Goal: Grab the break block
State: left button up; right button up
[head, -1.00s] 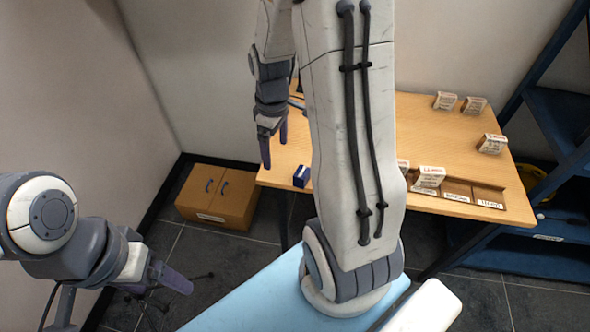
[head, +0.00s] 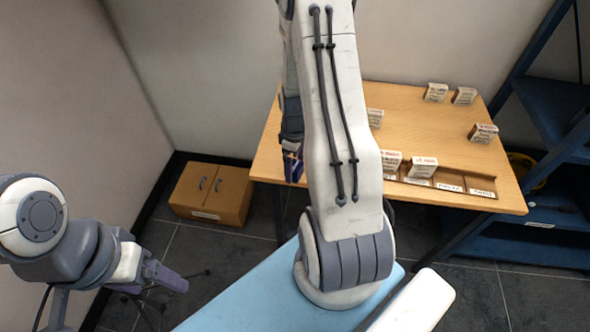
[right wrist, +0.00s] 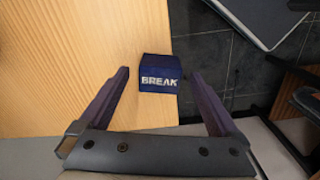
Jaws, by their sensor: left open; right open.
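The break block is a small dark blue block (right wrist: 159,74) with white "BREAK" lettering, on the table's edge in the right wrist view. My right gripper (right wrist: 160,73) is open, with one finger on each side of the block and a gap visible on both sides. In the head view, my right gripper (head: 293,168) is at the table's left front edge, and the block there is mostly hidden by it. My left gripper (head: 172,279) is open and empty, low at the left, away from the table.
The wooden table (head: 440,125) carries several white labelled boxes and a compartment tray (head: 482,182) at its front right. A blue shelf rack (head: 535,255) stands at the right.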

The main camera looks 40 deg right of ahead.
jog(key=shift+f, duration=0.65)
jog(key=c, duration=1.5)
jog(key=shift+o, duration=0.2)
jog(key=shift+r, duration=0.2)
